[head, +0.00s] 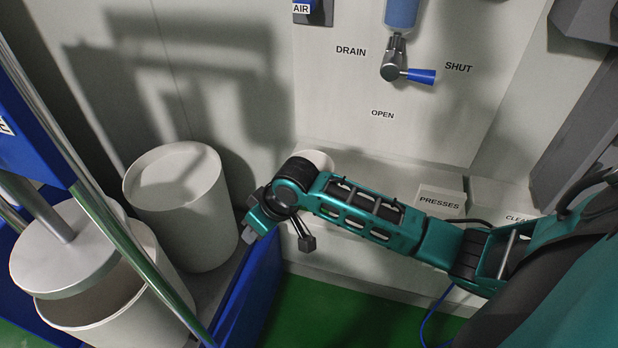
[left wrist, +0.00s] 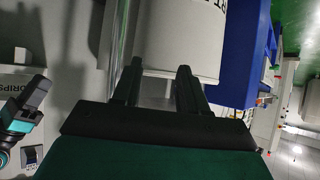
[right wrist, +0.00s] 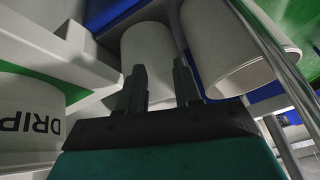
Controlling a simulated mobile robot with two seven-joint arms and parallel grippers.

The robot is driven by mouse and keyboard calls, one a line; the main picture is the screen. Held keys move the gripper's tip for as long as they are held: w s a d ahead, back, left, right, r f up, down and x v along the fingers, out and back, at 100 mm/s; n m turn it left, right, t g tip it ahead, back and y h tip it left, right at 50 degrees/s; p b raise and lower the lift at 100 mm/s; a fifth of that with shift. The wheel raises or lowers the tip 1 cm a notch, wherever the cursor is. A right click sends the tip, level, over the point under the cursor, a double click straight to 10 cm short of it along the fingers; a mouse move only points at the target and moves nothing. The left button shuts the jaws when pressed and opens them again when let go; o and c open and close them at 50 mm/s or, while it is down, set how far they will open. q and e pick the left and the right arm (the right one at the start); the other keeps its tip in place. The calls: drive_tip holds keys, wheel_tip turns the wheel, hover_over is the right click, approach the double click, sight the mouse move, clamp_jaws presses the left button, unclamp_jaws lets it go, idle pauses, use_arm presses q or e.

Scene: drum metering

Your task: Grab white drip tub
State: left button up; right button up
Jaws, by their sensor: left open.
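The white drip tub (right wrist: 30,128), round and with part of the word DRIP on it, is at the left edge of the right wrist view. In the head view a white rounded top (head: 320,158), probably this tub, shows behind my right wrist, which hides most of it. My right gripper (right wrist: 159,68) is open and empty, with the tub to the left of its fingers in its wrist view. My left gripper (left wrist: 159,69) is open, with a white drum (left wrist: 182,38) beyond its fingers; it is not in the head view.
A white drum (head: 185,215) stands at the left of the head view. In front is another drum (head: 110,300) under a round plate (head: 70,250), beside a shiny rail (head: 130,245). A blue-handled valve (head: 420,76) is above my right arm. A PRESSES block (head: 441,203) sits right on the ledge.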

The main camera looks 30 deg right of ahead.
drive_tip(key=w+d+r+g+h, duration=0.1)
drive_tip(key=d+r, duration=0.2)
drive_tip(key=r, duration=0.1)
drive_tip(key=d+r+g+h, duration=0.1)
drive_tip(key=d+r, duration=0.3)
drive_tip(key=r, duration=0.1)
drive_tip(key=w+d+r+g+h, duration=0.1)
drive_tip(key=d+r+g+h, duration=0.1)
drive_tip(key=d+r, duration=0.2)
drive_tip(key=shift+w+r+m+p, duration=0.3)
drive_tip(key=shift+r+m+p, duration=0.1)
drive_tip(key=shift+r, duration=0.2)
wheel_tip(320, 180, down, 7)
drive_tip(key=shift+d, duration=0.15)
drive_tip(key=shift+f, duration=2.8)
drive_tip(key=shift+c, duration=0.2)
clamp_jaws()
